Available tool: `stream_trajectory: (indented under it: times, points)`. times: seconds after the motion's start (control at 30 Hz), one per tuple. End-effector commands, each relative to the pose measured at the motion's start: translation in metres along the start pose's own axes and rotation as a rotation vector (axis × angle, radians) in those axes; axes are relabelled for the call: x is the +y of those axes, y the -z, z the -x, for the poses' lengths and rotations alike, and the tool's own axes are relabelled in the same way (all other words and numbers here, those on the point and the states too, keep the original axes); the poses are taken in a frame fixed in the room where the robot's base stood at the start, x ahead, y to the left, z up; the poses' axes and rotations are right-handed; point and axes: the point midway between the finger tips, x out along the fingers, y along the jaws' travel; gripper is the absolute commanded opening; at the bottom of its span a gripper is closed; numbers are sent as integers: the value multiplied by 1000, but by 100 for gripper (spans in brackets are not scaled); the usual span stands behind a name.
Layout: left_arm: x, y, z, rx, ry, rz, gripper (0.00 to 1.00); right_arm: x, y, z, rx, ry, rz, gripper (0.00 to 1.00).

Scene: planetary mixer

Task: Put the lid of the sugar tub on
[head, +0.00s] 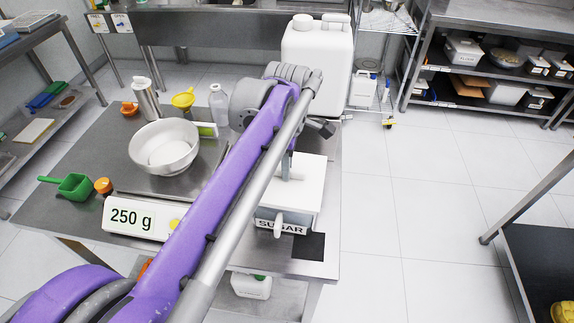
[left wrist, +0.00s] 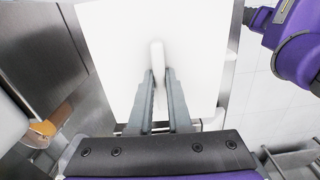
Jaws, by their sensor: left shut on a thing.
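The sugar tub (head: 266,214) stands at the right end of the steel table, with a SUGAR label on its front and a pale scoop-like piece at its front side. Its white square lid (head: 311,180) is over the top of the tub, roughly in line with it. I cannot tell whether the lid rests on the rim or hangs just above. My left gripper (head: 287,172) is shut on the lid's handle. In the left wrist view, the fingers (left wrist: 158,85) close on the white upright handle (left wrist: 157,58) at the middle of the lid (left wrist: 110,45).
A scale (head: 130,216) reading 250 g and a white bowl (head: 164,148) are left of my arm. A green scoop (head: 74,186), steel bottle (head: 146,98), yellow funnel (head: 183,99) and clear bottle (head: 218,102) are also there. A large white canister (head: 318,65) stands behind the tub.

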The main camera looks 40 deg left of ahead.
Motion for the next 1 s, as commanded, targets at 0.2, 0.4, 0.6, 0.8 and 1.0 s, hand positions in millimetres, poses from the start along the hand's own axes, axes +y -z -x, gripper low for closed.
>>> stream_trajectory:
  times: [0.2, 0.4, 0.6, 0.8, 1.0]
  points:
    - [0, 0, -6, 0, 0, 0, 0, 0, -3, -3, -3, 0, 0, 49]
    - [0, 0, -8, 0, 0, 0, 0, 0, -4, -4, -3, 0, 0, 49]
    - [0, 0, -8, 0, 0, 0, 40, 0, -4, -4, -3, 0, 0, 49]
    - [0, 0, -8, 0, 0, 0, 52, 0, -4, -4, -3, 0, 0, 49]
    - [0, 0, -5, 0, 0, 0, 52, 0, -4, -4, -3, 0, 0, 49]
